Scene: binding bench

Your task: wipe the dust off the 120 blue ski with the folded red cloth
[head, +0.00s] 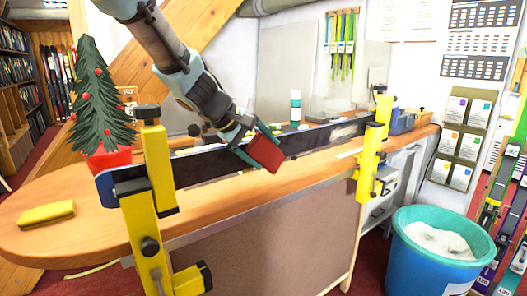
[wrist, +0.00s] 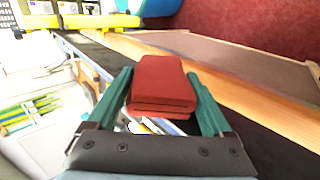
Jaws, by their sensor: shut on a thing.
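The folded red cloth (head: 266,155) is a small thick pad, held between the two green fingers of my gripper (head: 256,143). In the wrist view the cloth (wrist: 163,85) fills the space between the fingers of my gripper (wrist: 160,76). The long dark ski (head: 205,166) is held along the bench by yellow clamps, with a blue tip at the left end. A pale greyish patch shows on it toward the right clamp. The cloth is in front of the ski's middle in the head view; I cannot tell whether it touches. My gripper hides part of the ski.
Yellow clamps stand at the left (head: 158,165) and right (head: 371,150). A yellow sponge (head: 46,214) lies on the wooden bench (head: 60,240) at left, near a small decorated tree (head: 98,95). A white-and-green bottle (head: 295,106) stands behind the ski. A blue bin (head: 425,265) stands at right.

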